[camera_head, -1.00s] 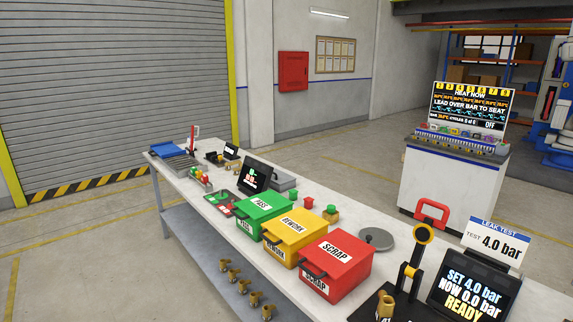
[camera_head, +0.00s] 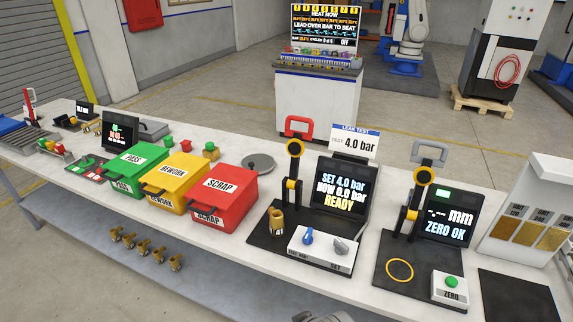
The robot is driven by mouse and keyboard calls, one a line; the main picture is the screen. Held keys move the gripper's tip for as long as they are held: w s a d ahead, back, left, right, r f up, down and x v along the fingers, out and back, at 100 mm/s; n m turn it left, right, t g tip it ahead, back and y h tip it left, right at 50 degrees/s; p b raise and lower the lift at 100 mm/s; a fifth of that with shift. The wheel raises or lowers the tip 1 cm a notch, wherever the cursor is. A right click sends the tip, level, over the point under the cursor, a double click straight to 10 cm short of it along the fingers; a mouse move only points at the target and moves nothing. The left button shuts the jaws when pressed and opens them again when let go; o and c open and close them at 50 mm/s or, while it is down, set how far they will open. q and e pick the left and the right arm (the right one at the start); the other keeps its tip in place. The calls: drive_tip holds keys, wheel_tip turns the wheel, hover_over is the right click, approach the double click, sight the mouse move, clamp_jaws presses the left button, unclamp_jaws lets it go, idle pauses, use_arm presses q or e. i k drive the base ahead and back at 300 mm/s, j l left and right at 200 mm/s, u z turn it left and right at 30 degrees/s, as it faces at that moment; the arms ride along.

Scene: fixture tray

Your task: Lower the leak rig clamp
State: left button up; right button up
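The leak rig stands on a black base plate (camera_head: 262,237) near the middle of the bench. Its clamp (camera_head: 292,172) is raised upright, with a red handle (camera_head: 299,121) at the top and a yellow ring below it. A brass fitting (camera_head: 277,226) stands upright on the plate, in front of the clamp. The rig's screen (camera_head: 341,187) reads SET 4.0 bar, NOW 0.0 bar, READY. A white control box (camera_head: 318,252) with a blue knob (camera_head: 308,237) and a grey lever is at the front. Neither gripper's fingers show; only a grey piece shows at the bottom edge.
Right of the rig is a similar station with a grey-handled clamp (camera_head: 430,153) and a screen (camera_head: 449,217) reading ZERO OK. Left are the red SCRAP bin (camera_head: 226,194), yellow REWORK bin (camera_head: 178,183) and green PASS bin (camera_head: 137,170). Several brass fittings lie on the lower shelf (camera_head: 205,275).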

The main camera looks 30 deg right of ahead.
sight(295, 148)
drive_tip(key=z, duration=1.25)
